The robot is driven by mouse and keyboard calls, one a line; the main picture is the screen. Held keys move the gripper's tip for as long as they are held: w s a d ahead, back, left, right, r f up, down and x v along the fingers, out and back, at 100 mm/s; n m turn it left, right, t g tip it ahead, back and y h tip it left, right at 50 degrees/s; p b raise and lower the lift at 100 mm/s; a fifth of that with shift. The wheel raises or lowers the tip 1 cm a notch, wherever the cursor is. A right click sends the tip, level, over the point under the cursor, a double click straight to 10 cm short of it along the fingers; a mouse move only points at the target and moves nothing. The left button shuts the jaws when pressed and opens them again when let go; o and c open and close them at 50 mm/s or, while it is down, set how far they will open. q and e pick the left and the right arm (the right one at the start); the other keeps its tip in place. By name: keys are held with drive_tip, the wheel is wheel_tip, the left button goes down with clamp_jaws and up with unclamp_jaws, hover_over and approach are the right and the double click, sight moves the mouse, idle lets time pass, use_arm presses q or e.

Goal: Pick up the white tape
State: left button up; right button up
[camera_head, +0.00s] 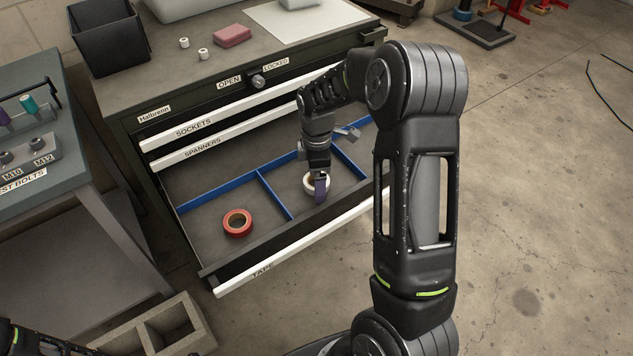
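The white tape (309,184) is a roll lying in the middle compartment of the open bottom drawer (213,250). My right gripper (319,186) reaches down into that compartment, right at the roll. One finger shows in front of the roll's right side and hides part of it. I cannot tell whether the fingers are closed on the tape or only around it. A red tape roll (238,222) lies in the left compartment. Part of my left arm shows at the bottom left corner, but its gripper is out of view.
Blue dividers (274,194) split the drawer. A small grey item (347,133) is at the drawer's right. A grey bench (80,215) stands left, and a divided box (165,328) is below.

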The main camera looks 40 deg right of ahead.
idle(0.5)
drive_tip(key=c, duration=1.5)
drive_tip(key=shift+r, duration=0.15)
wheel_tip(320, 180, up, 10)
drive_tip(key=shift+f, duration=0.1)
